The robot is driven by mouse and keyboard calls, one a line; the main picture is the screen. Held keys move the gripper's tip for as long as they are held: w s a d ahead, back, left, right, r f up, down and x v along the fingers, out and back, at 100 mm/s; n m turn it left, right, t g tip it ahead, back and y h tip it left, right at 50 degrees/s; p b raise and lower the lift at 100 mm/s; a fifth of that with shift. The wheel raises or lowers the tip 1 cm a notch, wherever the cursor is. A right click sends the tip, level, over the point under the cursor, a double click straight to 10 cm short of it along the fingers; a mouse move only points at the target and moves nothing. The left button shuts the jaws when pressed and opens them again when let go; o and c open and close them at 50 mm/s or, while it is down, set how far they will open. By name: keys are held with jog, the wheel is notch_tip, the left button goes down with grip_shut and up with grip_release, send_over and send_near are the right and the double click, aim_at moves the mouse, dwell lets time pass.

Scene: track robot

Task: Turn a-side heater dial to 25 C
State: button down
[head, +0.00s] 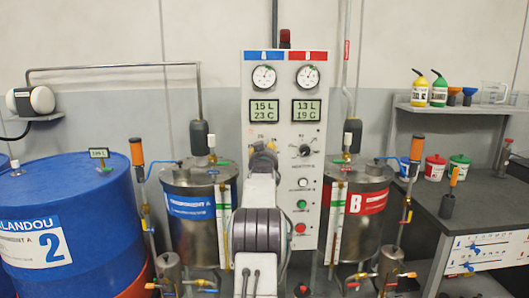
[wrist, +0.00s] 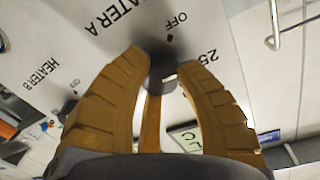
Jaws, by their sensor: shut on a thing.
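The heater A dial (wrist: 163,74) is a dark knob in the wrist view, on a white panel face lettered "HEATER A". The marks "OFF" and "25" show beside it; I cannot tell clearly which way it points. In the head view my arm hides the A dial, and my gripper (head: 263,150) is in front of the control panel (head: 318,222). The A-side display (head: 263,111) reads 15 L and 23 C.
The heater B dial (head: 305,151) is just right of my gripper, with buttons below it. The B display (head: 306,111) reads 13 L, 19 C. Steel tank A (head: 185,178) and tank B (head: 372,175) flank the panel. A blue drum (head: 95,190) stands left, a bench (head: 470,210) right.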

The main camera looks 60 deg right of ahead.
jog(key=shift+r, duration=0.3)
jog(key=shift+r+m+b, duration=0.2)
jog(key=shift+m+b, duration=1.05)
jog(key=shift+m, duration=0.15)
jog(key=c, duration=1.3)
grip_release()
jog(key=o, duration=0.5)
jog(key=shift+f, duration=0.3)
jog(key=shift+s+a, duration=0.1)
jog(key=shift+v, duration=5.8)
